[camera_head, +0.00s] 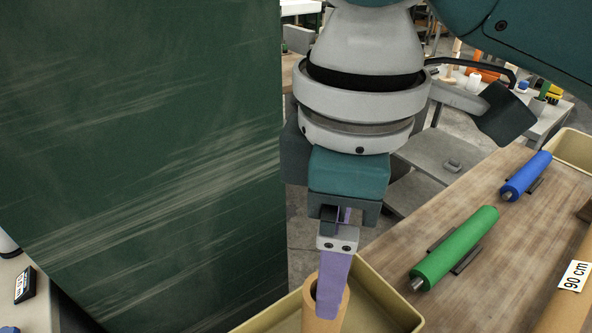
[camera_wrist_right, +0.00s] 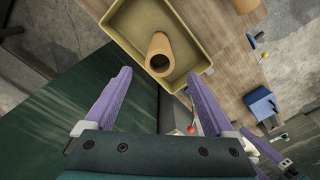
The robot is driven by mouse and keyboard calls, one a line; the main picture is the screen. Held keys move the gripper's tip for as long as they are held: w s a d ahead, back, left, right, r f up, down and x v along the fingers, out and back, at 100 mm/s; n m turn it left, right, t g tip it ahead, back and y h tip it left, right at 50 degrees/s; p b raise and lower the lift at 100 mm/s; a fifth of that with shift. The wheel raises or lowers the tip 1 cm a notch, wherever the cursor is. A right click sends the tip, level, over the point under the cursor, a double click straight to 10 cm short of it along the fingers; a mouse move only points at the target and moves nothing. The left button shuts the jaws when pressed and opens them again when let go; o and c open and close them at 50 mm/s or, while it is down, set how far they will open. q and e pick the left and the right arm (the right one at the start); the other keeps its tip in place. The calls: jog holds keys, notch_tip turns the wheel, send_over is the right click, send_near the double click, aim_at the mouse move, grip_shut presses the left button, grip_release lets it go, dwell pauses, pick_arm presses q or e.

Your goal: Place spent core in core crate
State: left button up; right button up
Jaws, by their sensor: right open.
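The spent core (camera_head: 309,312), a hollow brown cardboard tube, is inside the tan core crate (camera_head: 388,296) at the bottom of the head view. In the right wrist view the core (camera_wrist_right: 158,47) is within the crate walls (camera_wrist_right: 195,30), its open end facing the camera. My right gripper (camera_head: 331,300) points down over the crate, and a purple finger partly covers the core in the head view. In the wrist view its two fingers (camera_wrist_right: 159,78) are spread apart with nothing between them; the core appears beyond the tips.
A large dark green panel (camera_head: 140,150) fills the left. A wooden table (camera_head: 480,250) at right holds a green roll (camera_head: 455,249), a blue roll (camera_head: 526,176) and a "90 cm" label (camera_head: 575,276). A blue box (camera_wrist_right: 262,103) shows in the wrist view.

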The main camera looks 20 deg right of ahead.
jog(key=s+a+f+m+t+y, duration=0.2)
jog(key=s+a+f+m+y, duration=0.1)
jog(key=s+a+m+y, duration=0.15)
jog(key=s+d+f+m+t+h, duration=0.1)
jog(key=s+d+m+h, duration=0.3)
jog(key=d, duration=0.9)
jog(key=s+m, duration=0.2)
jog(key=s, duration=0.1)
jog(key=shift+s+d+f+t, duration=0.3)
jog(key=shift+d+f, duration=0.05)
jog(key=shift+f, duration=0.05)
jog(key=shift+r, duration=0.1)
notch_tip(320, 180, up, 38)
jog(key=p, duration=3.8)
